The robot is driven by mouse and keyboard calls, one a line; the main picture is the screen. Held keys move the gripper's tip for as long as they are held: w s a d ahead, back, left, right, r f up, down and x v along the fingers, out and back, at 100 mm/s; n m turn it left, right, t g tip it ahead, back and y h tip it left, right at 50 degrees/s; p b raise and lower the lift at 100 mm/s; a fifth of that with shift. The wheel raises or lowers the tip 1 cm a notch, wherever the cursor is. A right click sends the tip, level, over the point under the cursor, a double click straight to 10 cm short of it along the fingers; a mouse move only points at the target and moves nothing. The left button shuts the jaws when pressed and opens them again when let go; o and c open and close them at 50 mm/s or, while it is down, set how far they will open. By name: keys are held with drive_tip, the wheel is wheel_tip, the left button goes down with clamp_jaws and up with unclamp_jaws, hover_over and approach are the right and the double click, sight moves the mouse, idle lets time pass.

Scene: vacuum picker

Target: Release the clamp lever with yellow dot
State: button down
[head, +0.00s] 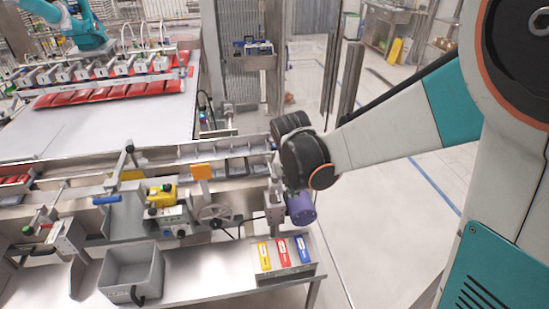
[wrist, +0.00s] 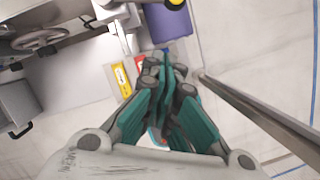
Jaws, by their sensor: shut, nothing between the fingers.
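My gripper (wrist: 165,65) is shut and empty in the wrist view. In the head view its fingers are hidden behind the dark end of my arm. A round yellow spot with a dark rim (wrist: 176,3) is cut off by the top edge of the wrist view, above the purple cylinder (wrist: 166,28). It may be the lever's yellow dot, but the lever itself cannot be made out. My fingertips appear apart from it, below it in the picture. In the head view the purple cylinder (head: 300,208) sits just below my arm's end, and no yellow-dotted lever is clear there.
A yellow, a red and a blue label (head: 282,254) lie on the steel table's right end. A grey bin (head: 134,273), a handwheel (head: 215,214) and a yellow button box (head: 162,195) are to the left. A metal post (wrist: 260,115) stands right of my gripper in the wrist view.

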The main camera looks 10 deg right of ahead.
drive_tip(key=shift+w+d+f+b, duration=0.2)
drive_tip(key=shift+w+d+f, duration=0.2)
drive_tip(key=shift+w+f, duration=0.25)
drive_tip(key=shift+w+d+f+b, duration=0.2)
drive_tip(key=shift+w+d+f, duration=0.15)
drive_tip(key=shift+w+f, duration=0.25)
drive_tip(key=shift+w+d+f+b, duration=0.2)
drive_tip(key=shift+w+d+f, duration=0.25)
drive_tip(key=shift+w, duration=0.35)
